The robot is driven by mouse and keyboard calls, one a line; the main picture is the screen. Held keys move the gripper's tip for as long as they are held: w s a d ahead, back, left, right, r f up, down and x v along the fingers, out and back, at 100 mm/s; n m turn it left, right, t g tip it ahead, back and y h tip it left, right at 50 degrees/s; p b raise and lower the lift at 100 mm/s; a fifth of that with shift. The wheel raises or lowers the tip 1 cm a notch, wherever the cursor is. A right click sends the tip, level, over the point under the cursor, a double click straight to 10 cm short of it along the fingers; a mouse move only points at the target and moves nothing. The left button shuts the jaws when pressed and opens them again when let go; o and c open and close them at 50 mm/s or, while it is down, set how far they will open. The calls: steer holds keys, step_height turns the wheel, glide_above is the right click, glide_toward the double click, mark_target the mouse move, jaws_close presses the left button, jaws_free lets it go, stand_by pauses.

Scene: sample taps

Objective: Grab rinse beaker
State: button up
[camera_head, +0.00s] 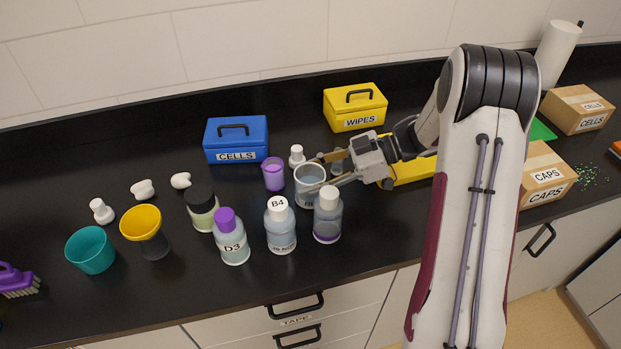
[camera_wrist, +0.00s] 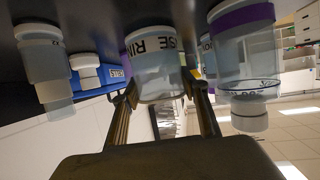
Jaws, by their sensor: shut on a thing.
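The rinse beaker (camera_head: 308,193) is a clear cup standing on the black counter, with part of its label showing. In the wrist view the beaker (camera_wrist: 160,75) sits between my fingers, with "RINSE" lettering partly visible. My gripper (camera_head: 331,173) reaches in from the right with one finger on each side of the beaker. In the wrist view my gripper (camera_wrist: 160,95) is shut on the beaker's sides. I cannot tell whether the beaker is lifted at all.
A bottle with a white cap and purple base (camera_head: 327,222) stands close in front of the beaker. Bottle B4 (camera_head: 280,232) and bottle D3 (camera_head: 231,245) stand to the left. A purple cup (camera_head: 273,175) is close on the left. Blue (camera_head: 236,140) and yellow (camera_head: 355,108) boxes stand behind.

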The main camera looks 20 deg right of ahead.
steer(key=shift+r, duration=0.15)
step_height(320, 180, up, 9)
steer(key=shift+r, duration=0.15)
stand_by(1.0)
steer(key=shift+r, duration=0.1)
stand_by(0.9)
